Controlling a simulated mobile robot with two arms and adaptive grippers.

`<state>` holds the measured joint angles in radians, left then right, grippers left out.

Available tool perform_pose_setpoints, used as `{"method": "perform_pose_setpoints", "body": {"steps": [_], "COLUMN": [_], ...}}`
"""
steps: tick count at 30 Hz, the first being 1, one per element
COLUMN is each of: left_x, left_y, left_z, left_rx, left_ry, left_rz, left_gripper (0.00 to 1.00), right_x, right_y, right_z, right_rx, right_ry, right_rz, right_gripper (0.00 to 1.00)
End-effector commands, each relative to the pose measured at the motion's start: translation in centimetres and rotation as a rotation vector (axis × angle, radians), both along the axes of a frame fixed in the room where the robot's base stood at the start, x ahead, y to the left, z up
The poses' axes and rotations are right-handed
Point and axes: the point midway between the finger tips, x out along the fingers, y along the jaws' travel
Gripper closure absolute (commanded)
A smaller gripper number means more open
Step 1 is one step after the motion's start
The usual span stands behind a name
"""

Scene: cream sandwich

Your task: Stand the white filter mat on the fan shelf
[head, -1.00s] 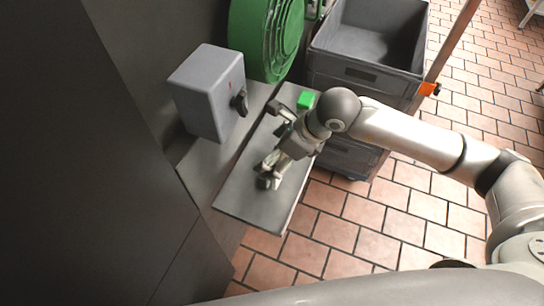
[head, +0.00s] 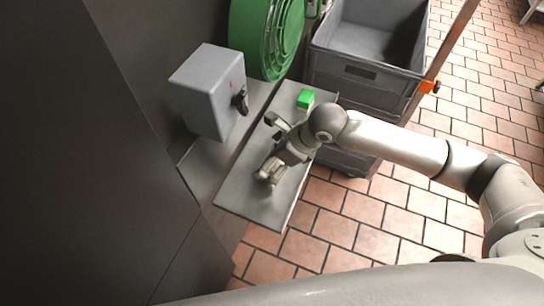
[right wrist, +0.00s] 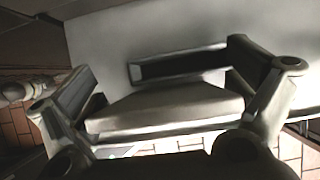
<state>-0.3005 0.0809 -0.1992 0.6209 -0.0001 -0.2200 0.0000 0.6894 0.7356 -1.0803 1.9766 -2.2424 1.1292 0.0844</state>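The fan shelf (head: 235,195) is a narrow grey ledge along the wall below the green fan (head: 265,35). My right gripper (head: 270,147) is low over the shelf's middle, its two fingers spread apart. In the right wrist view, a pale flat-topped shape (right wrist: 170,105) lies between the fingers against a lighter surface; I cannot tell whether it is the white filter mat. I see no mat for sure in the head view, where the gripper and wrist cover part of the shelf. My left gripper is not in view.
A grey box with a black knob (head: 207,90) stands left of the shelf. A small green block (head: 305,98) is at the shelf's far end. Stacked grey crates (head: 360,85) stand behind, with an orange-clipped post (head: 430,87) beside them. Tiled floor (head: 400,240) is open at the right.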

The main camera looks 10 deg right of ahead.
Motion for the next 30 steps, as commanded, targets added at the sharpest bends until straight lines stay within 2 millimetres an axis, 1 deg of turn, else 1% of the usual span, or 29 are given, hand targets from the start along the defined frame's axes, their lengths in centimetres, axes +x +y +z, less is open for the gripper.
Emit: {"method": "perform_pose_setpoints", "body": {"steps": [7,11,14,24,27,30], "left_x": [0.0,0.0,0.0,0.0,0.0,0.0], "left_y": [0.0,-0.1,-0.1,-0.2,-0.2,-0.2], "left_z": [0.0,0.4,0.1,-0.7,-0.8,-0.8], "left_rx": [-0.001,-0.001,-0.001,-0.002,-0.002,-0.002], "left_ry": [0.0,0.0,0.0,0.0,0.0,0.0], "left_rz": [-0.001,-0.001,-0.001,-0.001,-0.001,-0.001], "left_gripper": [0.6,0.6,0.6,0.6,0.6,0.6], "right_x": [0.0,0.0,-0.4,-2.5,-2.9,-3.2], "right_y": [0.0,-0.1,-0.8,-3.8,-4.4,-4.8], "right_z": [0.0,0.6,1.8,8.0,9.3,10.1], "right_rx": [0.0,0.0,-0.001,-0.002,-0.001,-0.002], "right_ry": [0.0,-0.001,-0.003,-0.004,-0.003,0.0], "right_rz": [0.0,-0.001,-0.002,0.0,-0.002,-0.002], "right_gripper": [0.0,0.0,0.0,0.0,0.0,0.0]}}
